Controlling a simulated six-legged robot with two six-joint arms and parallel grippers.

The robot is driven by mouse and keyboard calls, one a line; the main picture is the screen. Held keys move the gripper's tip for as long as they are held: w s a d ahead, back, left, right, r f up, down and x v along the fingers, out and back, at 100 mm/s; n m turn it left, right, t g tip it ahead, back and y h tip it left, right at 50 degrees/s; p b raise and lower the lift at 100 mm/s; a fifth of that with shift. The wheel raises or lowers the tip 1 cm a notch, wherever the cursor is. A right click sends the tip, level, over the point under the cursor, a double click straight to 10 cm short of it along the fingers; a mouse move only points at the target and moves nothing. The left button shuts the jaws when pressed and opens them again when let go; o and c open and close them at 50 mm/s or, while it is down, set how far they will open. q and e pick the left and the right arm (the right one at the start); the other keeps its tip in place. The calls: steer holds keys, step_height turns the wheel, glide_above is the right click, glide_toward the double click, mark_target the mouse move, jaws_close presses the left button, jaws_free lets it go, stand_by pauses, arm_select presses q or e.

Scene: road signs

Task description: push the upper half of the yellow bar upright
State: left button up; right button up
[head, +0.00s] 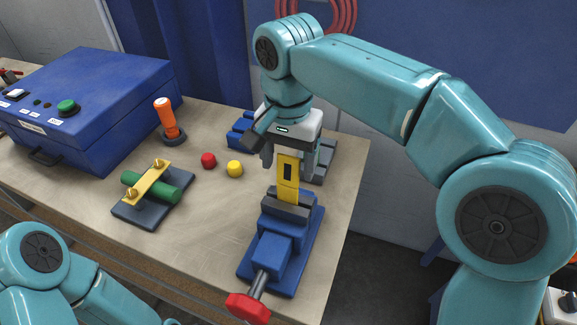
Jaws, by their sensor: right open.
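The yellow bar (288,191) stands in the jaws of a blue vise (271,245) with a red handle knob (247,307). A dark slot shows in its upper part, and a small step in its outline shows partway up. From this view the bar looks roughly upright; I cannot tell how much it leans away or toward me. My right gripper (289,158) points down over the bar's top, open, with one finger on each side of it. I cannot tell whether it touches the bar. My left arm shows at the lower left, its gripper out of view.
A blue control box (95,100) stands at the left. An orange-handled lever (167,120), a red button (208,160), a yellow button (235,169) and a green cylinder under a yellow strap (152,187) sit on the wooden table (205,235). Blue and grey parts lie behind my right gripper.

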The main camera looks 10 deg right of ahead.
steer(key=shift+f, duration=0.55)
steer(key=shift+c, duration=0.3)
jaws_close()
steer(key=shift+s+a+f+t+b, duration=0.15)
steer(key=shift+t+b, duration=0.15)
steer(key=shift+b, duration=0.3)
steer(key=shift+h, duration=0.3)
steer(key=shift+r, duration=0.2)
steer(key=shift+o, duration=0.3)
jaws_free()
